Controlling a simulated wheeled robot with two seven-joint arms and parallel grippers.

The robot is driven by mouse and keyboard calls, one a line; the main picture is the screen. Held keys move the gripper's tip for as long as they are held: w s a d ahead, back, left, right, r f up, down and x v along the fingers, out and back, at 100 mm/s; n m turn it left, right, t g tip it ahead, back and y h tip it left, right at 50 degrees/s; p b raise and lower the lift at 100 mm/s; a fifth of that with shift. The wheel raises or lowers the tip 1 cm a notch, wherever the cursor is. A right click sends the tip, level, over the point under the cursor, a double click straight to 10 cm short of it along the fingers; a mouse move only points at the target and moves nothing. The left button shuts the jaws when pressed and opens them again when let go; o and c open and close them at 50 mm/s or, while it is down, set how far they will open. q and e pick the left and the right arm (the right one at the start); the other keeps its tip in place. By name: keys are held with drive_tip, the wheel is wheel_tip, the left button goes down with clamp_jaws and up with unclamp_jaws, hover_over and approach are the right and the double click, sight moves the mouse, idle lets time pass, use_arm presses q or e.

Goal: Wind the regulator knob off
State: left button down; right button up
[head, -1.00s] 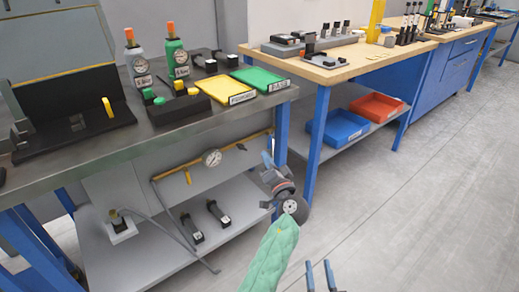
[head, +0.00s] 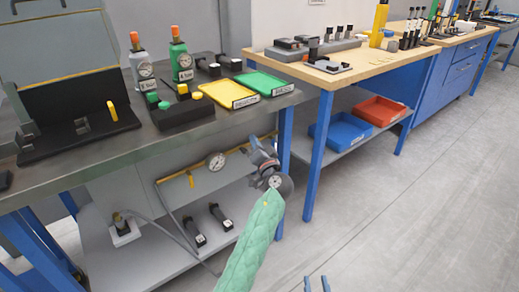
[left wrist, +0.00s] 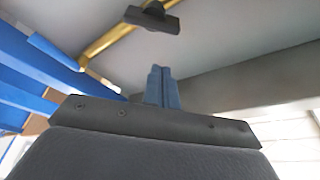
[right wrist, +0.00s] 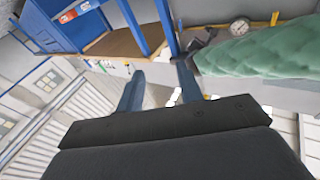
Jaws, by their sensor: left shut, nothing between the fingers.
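A yellow air pipe (head: 186,176) with a round white gauge (head: 216,161) runs below the front bench. A small black T-shaped handle (left wrist: 152,17) sits on this brass-coloured pipe in the left wrist view; it may be the regulator knob, and it looks tiny in the head view (head: 243,150). My left gripper (head: 254,142), on the green-sleeved arm, is near the pipe's right end. Its fingers (left wrist: 165,88) are together and empty, apart from the handle in the left wrist view. My right gripper (head: 317,285) is open and empty at the bottom of the head view, away from the pipe.
The metal bench (head: 225,120) overhangs the pipe, with yellow (head: 228,92) and green (head: 264,82) trays on it. A blue bench leg (head: 285,135) stands close to the left gripper. A lower shelf (head: 165,262) holds black parts. The floor at right is clear.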

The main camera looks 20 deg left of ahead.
sight(244, 151)
use_arm(q)
drive_tip(key=s+f, duration=0.1)
drive_tip(key=s+a+f, duration=0.1)
drive_tip(key=f, duration=0.1)
drive_tip(key=shift+s+a, duration=0.1)
drive_tip(key=shift+a, duration=0.1)
use_arm(e)
drive_tip(key=shift+w+r, duration=0.1)
drive_tip(key=shift+r, duration=0.6)
drive_tip(key=shift+f, duration=0.25)
